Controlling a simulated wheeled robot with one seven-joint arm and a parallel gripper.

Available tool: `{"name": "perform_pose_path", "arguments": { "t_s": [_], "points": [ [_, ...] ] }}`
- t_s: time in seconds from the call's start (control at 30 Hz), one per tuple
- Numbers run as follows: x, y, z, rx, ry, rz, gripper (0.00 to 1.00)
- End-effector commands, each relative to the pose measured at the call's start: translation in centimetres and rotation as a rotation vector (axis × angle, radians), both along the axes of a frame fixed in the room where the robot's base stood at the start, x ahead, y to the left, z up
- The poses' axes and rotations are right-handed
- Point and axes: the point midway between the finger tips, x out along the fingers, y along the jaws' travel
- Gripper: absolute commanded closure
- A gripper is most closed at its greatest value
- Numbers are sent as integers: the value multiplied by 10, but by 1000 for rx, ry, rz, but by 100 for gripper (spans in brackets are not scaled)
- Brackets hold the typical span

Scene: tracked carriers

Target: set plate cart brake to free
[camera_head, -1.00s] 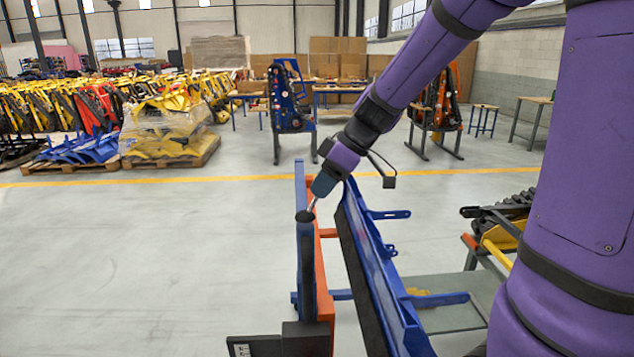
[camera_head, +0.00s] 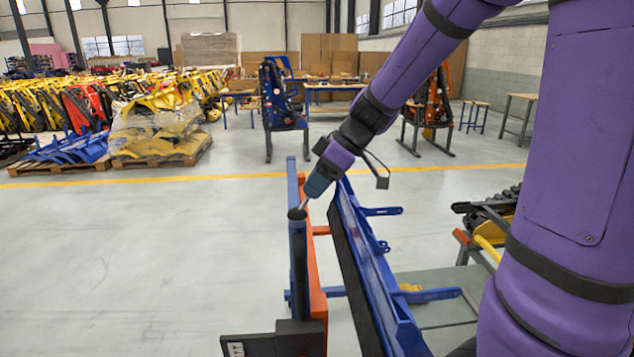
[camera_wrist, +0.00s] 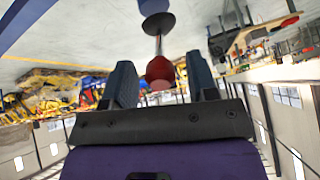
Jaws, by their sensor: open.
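The plate cart is a blue and orange upright frame (camera_head: 299,250) in the head view, with a long blue plate (camera_head: 375,265) leaning beside it on the right. A thin metal brake lever (camera_head: 304,204) rises from a dark round mount (camera_head: 297,214) on top of the cart's near post, tilted toward upper right. In the wrist view the lever's rod (camera_wrist: 158,44) ends in a red knob (camera_wrist: 160,72). My gripper (camera_head: 316,188) is at the lever's upper end. Its two fingers (camera_wrist: 161,84) are apart, with the knob between them; contact cannot be told. The head view hides the knob.
A dark box with a label (camera_head: 250,346) sits at the cart's near foot. A tracked carrier (camera_head: 490,225) stands close on the right. Pallets of yellow and blue parts (camera_head: 155,140) are far left. The floor left of the cart is clear.

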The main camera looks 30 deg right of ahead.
Motion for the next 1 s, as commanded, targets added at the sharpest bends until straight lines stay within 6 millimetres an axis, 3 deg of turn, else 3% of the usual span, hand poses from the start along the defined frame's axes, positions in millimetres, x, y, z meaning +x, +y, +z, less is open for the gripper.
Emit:
{"name": "perform_pose_path", "arguments": {
  "t_s": [0.17, 0.7, 1.0],
  "points": [
    [-2, -5, 8, 1, -2, 0, 47],
    [-24, -52, 78, 1, -2, -2, 47],
    [-28, -58, 87, -1, 1, 0, 47]
  ]
}}
